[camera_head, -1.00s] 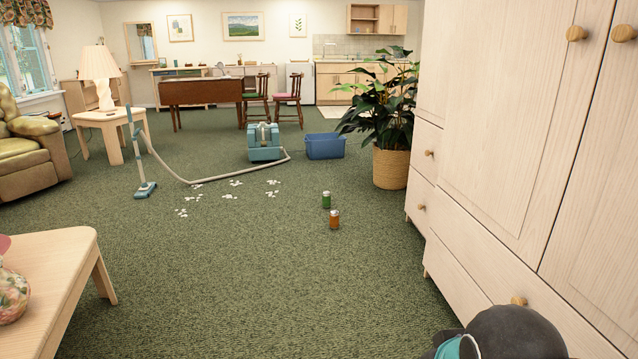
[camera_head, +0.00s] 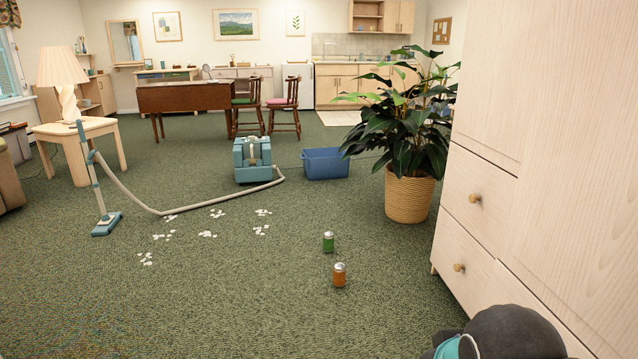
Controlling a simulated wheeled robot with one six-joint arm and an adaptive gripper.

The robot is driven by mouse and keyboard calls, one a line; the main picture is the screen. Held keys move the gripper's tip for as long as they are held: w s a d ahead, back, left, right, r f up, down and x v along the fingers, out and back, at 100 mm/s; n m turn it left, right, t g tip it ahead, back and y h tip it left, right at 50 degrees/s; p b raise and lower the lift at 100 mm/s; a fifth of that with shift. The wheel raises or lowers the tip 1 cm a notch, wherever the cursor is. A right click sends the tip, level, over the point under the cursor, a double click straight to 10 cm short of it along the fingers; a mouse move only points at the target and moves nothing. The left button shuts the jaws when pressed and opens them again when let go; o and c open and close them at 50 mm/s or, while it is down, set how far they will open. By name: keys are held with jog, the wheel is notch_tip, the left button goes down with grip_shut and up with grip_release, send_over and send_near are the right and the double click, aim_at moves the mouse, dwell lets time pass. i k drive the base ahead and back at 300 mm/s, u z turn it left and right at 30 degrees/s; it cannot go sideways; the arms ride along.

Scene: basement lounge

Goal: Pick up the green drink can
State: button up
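The green drink can (camera_head: 328,242) stands upright on the green carpet, a little right of the middle of the view. An orange can (camera_head: 339,275) stands upright just in front of it and slightly to its right, with a small gap between them. A dark rounded part with a teal band at the bottom right edge is part of my own arm. My gripper's fingers do not show.
A wooden cabinet (camera_head: 480,195) lines the right side, with a potted plant (camera_head: 409,198) beyond it. A vacuum cleaner (camera_head: 252,160), its hose, white scraps (camera_head: 207,234) and a blue bin (camera_head: 325,164) lie farther back. Carpet before the cans is clear.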

aim_at(328, 237)
jog(key=i, duration=2.95)
jog(key=u, duration=1.3)
